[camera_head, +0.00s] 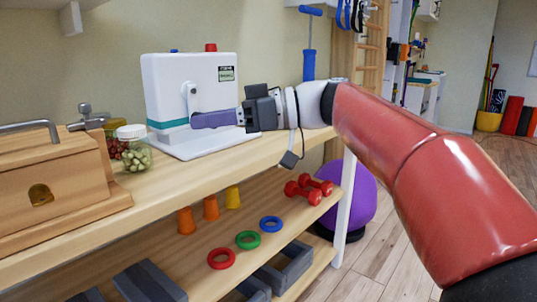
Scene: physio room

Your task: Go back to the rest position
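My gripper (244,114) is at the end of my red arm, above the upper wooden shelf and pointing left. Its dark fingers are at the right end of a purple lever (212,119) on the front of a white machine (188,76). I cannot tell whether the fingers touch or hold the lever, or whether they are open or shut. The machine has a teal stripe, a small green display, and red and blue knobs on top. My gripper hides part of the machine's right side.
A wooden box (50,185) with a metal handle and a glass jar (132,149) stand left on the upper shelf (190,186). The lower shelf holds cones, rings and red dumbbells (308,189). A purple ball (358,197) is on the floor. Open floor lies at the right.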

